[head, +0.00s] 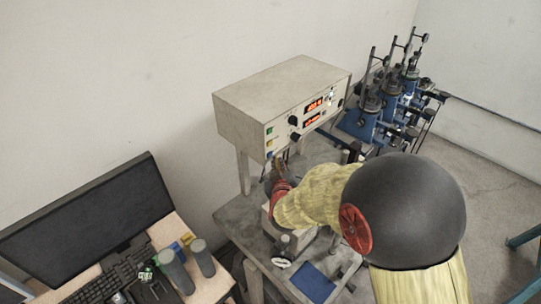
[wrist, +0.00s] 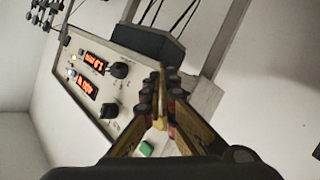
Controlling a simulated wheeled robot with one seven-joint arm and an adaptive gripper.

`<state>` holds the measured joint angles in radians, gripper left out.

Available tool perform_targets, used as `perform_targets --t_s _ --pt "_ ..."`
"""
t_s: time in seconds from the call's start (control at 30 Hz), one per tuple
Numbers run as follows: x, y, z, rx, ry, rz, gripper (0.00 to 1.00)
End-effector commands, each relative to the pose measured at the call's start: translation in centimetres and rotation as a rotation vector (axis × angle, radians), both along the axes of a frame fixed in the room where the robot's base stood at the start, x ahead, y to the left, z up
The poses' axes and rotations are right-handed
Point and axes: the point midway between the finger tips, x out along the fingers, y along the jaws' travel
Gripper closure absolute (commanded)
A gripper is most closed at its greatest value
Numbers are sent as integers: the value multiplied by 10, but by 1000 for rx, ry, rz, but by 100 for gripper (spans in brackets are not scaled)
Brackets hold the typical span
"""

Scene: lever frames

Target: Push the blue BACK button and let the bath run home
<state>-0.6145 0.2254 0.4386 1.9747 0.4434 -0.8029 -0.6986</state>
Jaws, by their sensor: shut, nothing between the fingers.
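The beige control box (head: 290,95) stands raised on posts, with red displays and black knobs on its front. At the left end of its front a green button (head: 270,130) sits above a yellow one (head: 269,142). A small blue button (head: 269,155) shows below them, close to my gripper (head: 277,164). My gripper is shut and empty, its tips near the lower left part of the panel. In the wrist view the shut fingers (wrist: 160,80) cover part of the panel, and the green button (wrist: 147,149) shows beside them. The blue button cannot be made out there. Contact cannot be told.
The bath under the box is mostly hidden by my arm. A monitor (head: 85,215), a keyboard (head: 105,283) and grey cylinders (head: 203,258) are on a desk at left. Blue lever frames (head: 365,120) stand at the back right. A blue sheet (head: 313,282) lies on the bench.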

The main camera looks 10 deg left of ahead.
Motion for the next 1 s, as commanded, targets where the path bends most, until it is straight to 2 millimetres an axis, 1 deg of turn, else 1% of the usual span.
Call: perform_targets --t_s 0.4,0.73,1.0 --pt "0 0 0 0 0 0 100" --pt "4 7 0 1 -1 -1 100" --pt "4 7 1 0 0 0 100"
